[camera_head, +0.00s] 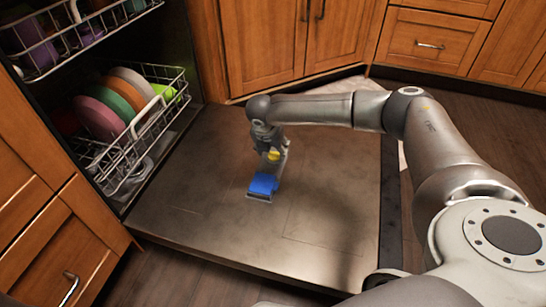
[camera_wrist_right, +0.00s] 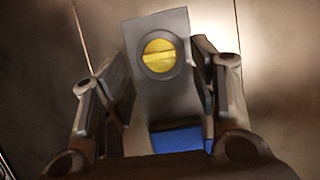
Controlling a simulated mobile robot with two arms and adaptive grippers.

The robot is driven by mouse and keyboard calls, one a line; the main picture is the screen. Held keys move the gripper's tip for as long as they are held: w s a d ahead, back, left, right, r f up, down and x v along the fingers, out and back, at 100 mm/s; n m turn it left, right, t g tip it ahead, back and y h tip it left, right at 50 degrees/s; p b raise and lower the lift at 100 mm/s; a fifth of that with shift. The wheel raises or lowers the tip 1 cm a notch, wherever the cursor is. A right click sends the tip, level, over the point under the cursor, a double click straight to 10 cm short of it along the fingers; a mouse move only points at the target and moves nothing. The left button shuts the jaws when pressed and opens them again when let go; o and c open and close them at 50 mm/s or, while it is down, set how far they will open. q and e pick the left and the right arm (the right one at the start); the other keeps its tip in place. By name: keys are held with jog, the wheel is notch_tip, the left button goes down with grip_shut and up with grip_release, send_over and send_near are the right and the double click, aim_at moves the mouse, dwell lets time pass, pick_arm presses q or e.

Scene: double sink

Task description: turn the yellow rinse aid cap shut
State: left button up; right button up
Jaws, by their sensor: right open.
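The yellow rinse aid cap (camera_head: 273,155) is round and sits on a grey dispenser panel on the lowered dishwasher door (camera_head: 330,225). In the right wrist view the yellow cap (camera_wrist_right: 160,55) shows a raised bar lying about level across it, inside a dark ring. A blue flap (camera_head: 263,184) is on the same panel, nearer the front. My right gripper (camera_head: 268,148) is over the panel, close to the cap. In the right wrist view my right gripper (camera_wrist_right: 160,70) has its fingers apart, one on each side of the panel and cap. I cannot tell whether they touch the panel. My left gripper is not in view.
The lower rack (camera_head: 150,125) with several coloured plates stands at the left, under the upper rack (camera_head: 60,40). Wooden cabinets (camera_head: 265,45) close off the back. The front and right of the door are clear, apart from my right arm reaching over it.

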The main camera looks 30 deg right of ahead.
aim_at(274, 155)
jog(key=shift+b+x, duration=0.65)
jog(key=shift+x, duration=0.55)
jog(key=shift+c, duration=0.4)
